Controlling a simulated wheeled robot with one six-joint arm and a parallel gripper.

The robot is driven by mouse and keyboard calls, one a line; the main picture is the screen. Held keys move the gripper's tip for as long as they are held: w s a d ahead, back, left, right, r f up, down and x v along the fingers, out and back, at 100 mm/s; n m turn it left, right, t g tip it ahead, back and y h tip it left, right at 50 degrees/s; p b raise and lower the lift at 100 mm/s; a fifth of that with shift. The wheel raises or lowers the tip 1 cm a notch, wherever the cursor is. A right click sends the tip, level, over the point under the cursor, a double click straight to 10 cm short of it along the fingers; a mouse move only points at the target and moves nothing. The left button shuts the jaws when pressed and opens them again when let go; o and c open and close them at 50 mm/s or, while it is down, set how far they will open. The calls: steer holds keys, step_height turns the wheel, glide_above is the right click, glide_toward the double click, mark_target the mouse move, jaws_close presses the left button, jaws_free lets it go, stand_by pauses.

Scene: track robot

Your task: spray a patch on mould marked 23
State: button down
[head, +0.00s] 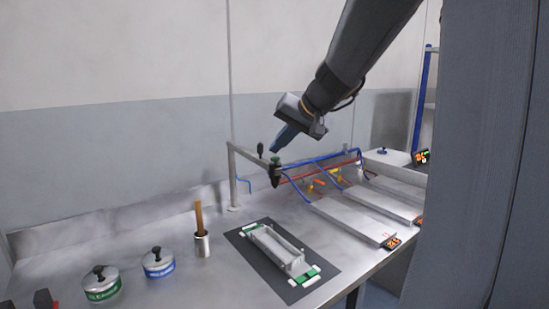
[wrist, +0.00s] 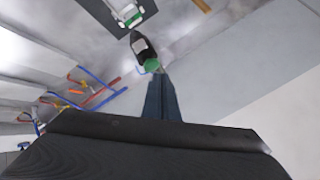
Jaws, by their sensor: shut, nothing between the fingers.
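My gripper (head: 275,150) is shut and empty, pointing down just above a dark bottle-shaped tool with a green top (head: 275,172), which looks like the sprayer, at the end of the pipe frame. In the wrist view my shut fingers (wrist: 158,76) appear close to its green part (wrist: 151,65); whether they touch I cannot tell.
A white fixture (head: 280,249) with green ends lies on a dark mat (head: 242,250). Blue and red hoses (head: 318,160) run along the pipe frame.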

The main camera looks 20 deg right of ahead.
mark_target(278, 158)
steer(key=shift+f, duration=0.15)
steer(key=shift+f+b, duration=0.35)
steer(key=shift+b, duration=0.25)
stand_by(0.3)
steer(key=shift+r, duration=0.5)
step_height(278, 158, up, 6)
steer(key=p, duration=0.4)
stand_by(0.5)
stand_by(0.6)
